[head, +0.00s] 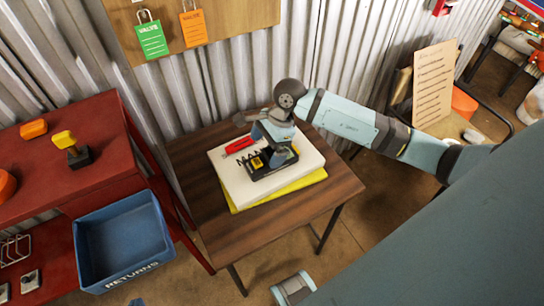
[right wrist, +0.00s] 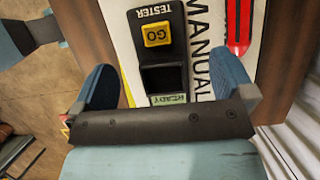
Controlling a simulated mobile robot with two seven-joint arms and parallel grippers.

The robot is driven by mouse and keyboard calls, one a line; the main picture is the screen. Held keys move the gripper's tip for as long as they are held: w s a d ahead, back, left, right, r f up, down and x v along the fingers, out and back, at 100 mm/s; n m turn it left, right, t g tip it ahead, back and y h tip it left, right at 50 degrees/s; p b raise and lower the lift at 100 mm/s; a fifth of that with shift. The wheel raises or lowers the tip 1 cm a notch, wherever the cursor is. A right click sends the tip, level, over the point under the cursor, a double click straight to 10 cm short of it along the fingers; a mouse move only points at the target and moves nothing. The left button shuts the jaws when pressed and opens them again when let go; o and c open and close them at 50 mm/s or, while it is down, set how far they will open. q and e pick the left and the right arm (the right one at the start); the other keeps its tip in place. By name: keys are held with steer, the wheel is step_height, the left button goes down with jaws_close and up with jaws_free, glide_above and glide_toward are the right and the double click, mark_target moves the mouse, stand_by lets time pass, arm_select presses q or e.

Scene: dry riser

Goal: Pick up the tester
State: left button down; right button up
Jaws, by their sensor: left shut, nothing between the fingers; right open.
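The tester (head: 259,169) is black with a yellow GO button and lies on a thick white manual (head: 230,184) on a small wooden table. In the right wrist view the tester (right wrist: 176,54) lies between the spread blue fingers of my right gripper (right wrist: 165,80), with gaps on both sides and a small READY display. In the head view my right gripper (head: 275,140) is over the tester and hides part of it. It is open and not holding it. Only a small blue bit of my left gripper (head: 136,302) shows at the bottom edge; it is shut and empty.
A yellow slab (head: 305,183) lies under the manual, and a red marker (head: 239,146) lies on top. A blue RETURNS bin (head: 128,268) stands left of the wooden table (head: 205,205). A red bench (head: 110,130) is further left. A corrugated wall (head: 215,85) rises behind.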

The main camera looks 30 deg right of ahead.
mark_target(260, 160)
steer(key=x, duration=0.5)
steer(key=shift+a+f, duration=0.15)
steer(key=c, duration=1.2)
steer(key=shift+o, duration=0.2)
steer(key=shift+r, duration=0.2)
step_height(260, 160, up, 20)
steer(key=shift+p, duration=0.45)
